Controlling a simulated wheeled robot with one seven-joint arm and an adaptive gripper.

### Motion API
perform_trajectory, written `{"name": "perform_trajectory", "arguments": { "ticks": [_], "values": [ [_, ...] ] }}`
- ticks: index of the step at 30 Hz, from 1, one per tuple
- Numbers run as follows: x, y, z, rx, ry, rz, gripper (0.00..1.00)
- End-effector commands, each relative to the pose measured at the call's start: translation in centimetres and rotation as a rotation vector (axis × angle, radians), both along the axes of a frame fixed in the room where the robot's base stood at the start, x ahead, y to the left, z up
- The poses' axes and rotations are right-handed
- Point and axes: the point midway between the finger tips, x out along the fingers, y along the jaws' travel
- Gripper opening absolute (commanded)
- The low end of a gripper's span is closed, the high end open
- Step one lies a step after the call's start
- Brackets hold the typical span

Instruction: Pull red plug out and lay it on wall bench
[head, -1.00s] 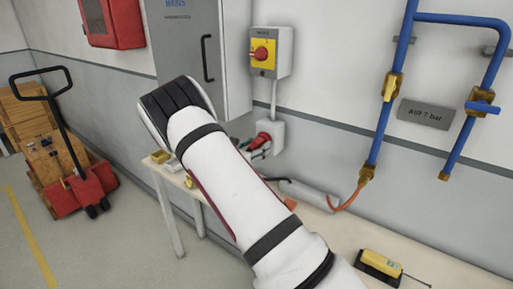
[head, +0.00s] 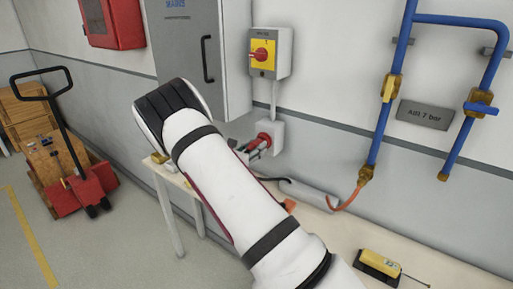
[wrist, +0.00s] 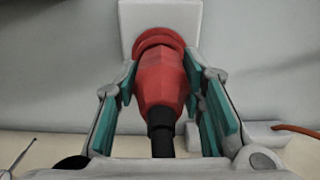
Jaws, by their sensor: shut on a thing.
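The red plug (wrist: 160,85) fills the middle of the wrist view, with its black cable end (wrist: 160,135) pointing towards me. My gripper (wrist: 160,72) is shut on it, with one teal-padded finger on each side. The plug's far end meets the red collar of the white wall socket (wrist: 160,18); I cannot tell whether there is a gap. In the head view the socket (head: 277,133) is low on the wall, and my arm hides part of the gripper and plug. The wall bench (head: 320,232) is below, its pale top partly hidden by my arm.
A yellow tool (head: 380,262) lies at the bench's near right. A grey box with an orange cable (head: 312,193) lies along the wall. A yellow switch box (head: 264,53), grey cabinet (head: 205,60) and blue air pipes (head: 390,90) are on the wall. Bench top between is mostly clear.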

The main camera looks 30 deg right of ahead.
Motion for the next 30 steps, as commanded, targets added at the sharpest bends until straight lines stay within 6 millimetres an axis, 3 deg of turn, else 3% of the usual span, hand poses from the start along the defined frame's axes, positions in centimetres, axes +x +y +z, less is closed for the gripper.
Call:
{"name": "perform_trajectory", "arguments": {
  "ticks": [30],
  "values": [
    [-1.3,3.5,0.0,0.0,0.0,0.001,0.0]
  ]
}}
